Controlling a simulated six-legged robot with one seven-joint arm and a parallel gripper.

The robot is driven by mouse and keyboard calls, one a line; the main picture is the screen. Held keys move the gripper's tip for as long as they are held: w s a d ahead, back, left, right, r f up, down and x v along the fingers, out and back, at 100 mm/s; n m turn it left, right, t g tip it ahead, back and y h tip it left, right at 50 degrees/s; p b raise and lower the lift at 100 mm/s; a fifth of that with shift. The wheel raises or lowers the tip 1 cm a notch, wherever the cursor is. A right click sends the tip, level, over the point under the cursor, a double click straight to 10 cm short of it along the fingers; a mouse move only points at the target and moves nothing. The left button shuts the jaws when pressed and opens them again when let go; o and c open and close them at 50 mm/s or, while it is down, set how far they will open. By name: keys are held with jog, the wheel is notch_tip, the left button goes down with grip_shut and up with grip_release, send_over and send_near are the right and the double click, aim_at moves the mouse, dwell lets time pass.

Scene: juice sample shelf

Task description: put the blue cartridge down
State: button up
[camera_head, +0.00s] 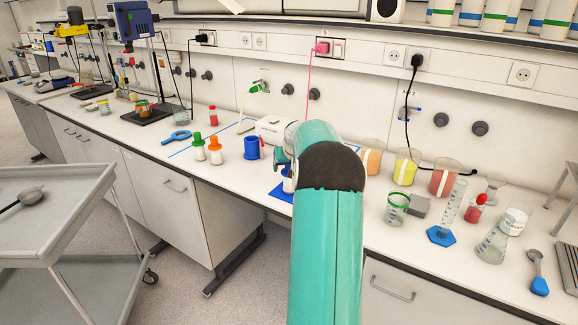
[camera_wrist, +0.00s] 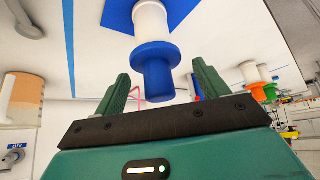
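My gripper (camera_wrist: 162,88) is open, with a green finger on each side of the cartridge's near blue end. A gap shows between the cartridge and each finger. In the head view my arm hides most of the cartridge (camera_head: 288,184) and my gripper; a corner of the blue mat (camera_head: 277,194) shows beside the arm.
A blue cup (camera_head: 252,148) and bottles with green (camera_head: 198,147) and orange (camera_head: 215,150) tops stand left of the mat. Beakers with orange (camera_head: 372,158), yellow (camera_head: 405,168) and red (camera_head: 443,178) liquid stand right of my arm. A white device (camera_head: 270,127) sits behind.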

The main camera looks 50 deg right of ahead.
jog(key=shift+r, duration=0.1)
jog(key=shift+s+r, duration=0.1)
jog(key=shift+r, duration=0.2)
jog(key=v, duration=1.2)
jog(key=w+a+r+n+y, duration=0.1)
jog(key=a+r+n, duration=0.15)
jog(key=a, duration=1.25)
jog(key=w+a+r+n+y, duration=0.1)
jog(key=a+r, duration=0.2)
jog(key=a, duration=1.2)
jog(key=s+a+f+n+y, duration=0.1)
jog(key=s+a+f+n, duration=0.1)
jog(key=s+a, duration=0.7)
jog(key=s+a+f+n+y, duration=0.1)
jog(key=s+a+f, duration=0.3)
jog(key=s+a, duration=0.6)
jog(key=a+n, duration=0.1)
jog(key=a, duration=0.3)
jog(key=shift+a+f, duration=0.3)
jog(key=shift+f, duration=0.05)
